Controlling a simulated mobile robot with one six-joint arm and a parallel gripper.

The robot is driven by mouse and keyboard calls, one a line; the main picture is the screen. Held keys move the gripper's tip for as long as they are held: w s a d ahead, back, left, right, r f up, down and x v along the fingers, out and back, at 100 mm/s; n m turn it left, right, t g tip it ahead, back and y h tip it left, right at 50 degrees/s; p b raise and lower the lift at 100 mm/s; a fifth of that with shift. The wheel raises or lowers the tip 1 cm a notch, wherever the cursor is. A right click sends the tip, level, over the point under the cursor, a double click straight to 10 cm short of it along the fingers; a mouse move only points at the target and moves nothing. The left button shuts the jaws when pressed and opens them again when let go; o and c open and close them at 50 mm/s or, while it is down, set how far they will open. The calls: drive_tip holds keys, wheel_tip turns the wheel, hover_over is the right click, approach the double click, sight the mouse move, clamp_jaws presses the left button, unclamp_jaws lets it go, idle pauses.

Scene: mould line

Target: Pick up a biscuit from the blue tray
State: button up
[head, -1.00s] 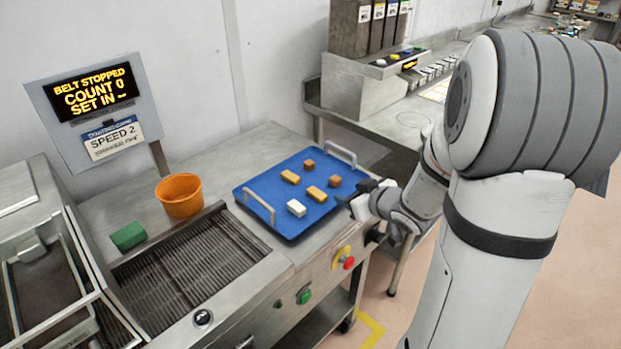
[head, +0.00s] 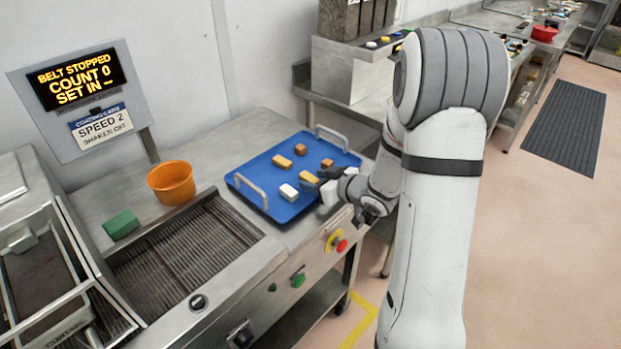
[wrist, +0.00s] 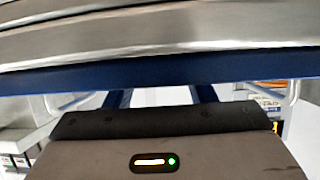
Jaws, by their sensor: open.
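The blue tray (head: 262,173) lies on the steel worktop, with a grey handle at each end. On it are two yellow-tan biscuits, one near the middle (head: 282,161) and one nearer the right edge (head: 308,176). Two brown cubes (head: 300,148) (head: 327,163) and a white block (head: 289,192) also lie on it. My gripper (head: 322,178) is at the tray's right edge, beside the right biscuit. In the wrist view its two fingers (wrist: 160,95) stand apart with nothing between them. A blue band of the tray (wrist: 160,70) crosses ahead. Contact cannot be judged.
An orange bucket (head: 171,182) and a green block (head: 121,224) stand left of the tray. A belt grate (head: 185,255) lies in front. A red button (head: 341,245) is on the machine's front. A steel bench (head: 345,75) stands behind.

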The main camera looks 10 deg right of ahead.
drive_tip(key=c, duration=1)
